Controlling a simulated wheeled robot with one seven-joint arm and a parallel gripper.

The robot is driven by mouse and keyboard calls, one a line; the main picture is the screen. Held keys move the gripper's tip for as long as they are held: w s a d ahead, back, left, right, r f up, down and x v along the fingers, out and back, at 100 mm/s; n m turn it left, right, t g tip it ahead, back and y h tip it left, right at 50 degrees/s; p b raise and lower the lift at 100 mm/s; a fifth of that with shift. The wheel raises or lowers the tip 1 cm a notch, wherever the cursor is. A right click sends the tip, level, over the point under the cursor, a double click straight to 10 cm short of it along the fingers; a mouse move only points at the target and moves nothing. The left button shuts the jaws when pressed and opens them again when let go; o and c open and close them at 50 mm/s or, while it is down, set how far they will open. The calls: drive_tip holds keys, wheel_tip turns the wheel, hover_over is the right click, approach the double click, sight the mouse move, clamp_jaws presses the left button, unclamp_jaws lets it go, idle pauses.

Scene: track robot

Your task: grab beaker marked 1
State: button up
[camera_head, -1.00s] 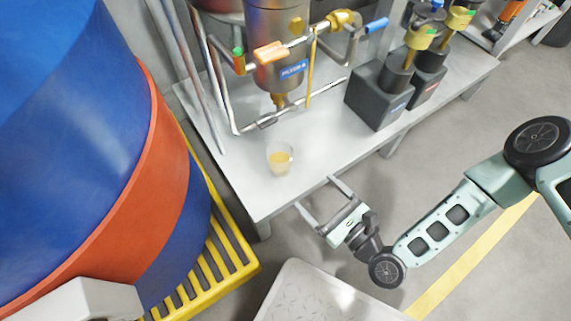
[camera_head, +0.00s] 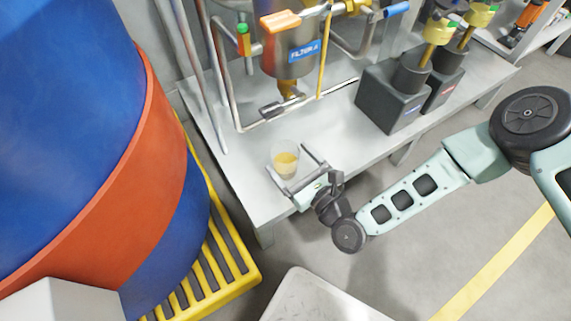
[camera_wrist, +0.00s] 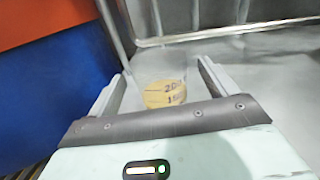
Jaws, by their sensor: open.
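A clear beaker (camera_head: 285,160) with yellow liquid stands upright on the grey bench (camera_head: 240,185), near its front left corner. In the wrist view the beaker (camera_wrist: 165,94) shows graduation marks, but no "1" label can be made out. My gripper (camera_head: 290,166) is open, with one finger on each side of the beaker. In the wrist view its open fingers (camera_wrist: 160,78) flank the beaker, with a gap visible on both sides. Contact with the glass cannot be seen.
Behind the beaker stands a metal filter vessel (camera_head: 290,55) with pipes and a valve low over the bench. Dark pump blocks (camera_head: 390,98) stand to the right. A blue and orange drum (camera_head: 130,150) on a yellow grated pallet (camera_head: 215,265) is at the left.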

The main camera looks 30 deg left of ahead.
sight(278, 148)
drive_tip(key=x, duration=0.1)
drive_tip(key=b+x, duration=0.2)
drive_tip(key=shift+w+a+f, duration=0.1)
drive_tip(key=shift+a+f, duration=0.2)
drive_tip(key=shift+w+a+r, duration=0.15)
drive_tip(key=shift+w+a, duration=0.05)
drive_tip(key=shift+a, duration=0.2)
drive_tip(key=c, duration=1.3)
drive_tip(key=shift+o, duration=0.2)
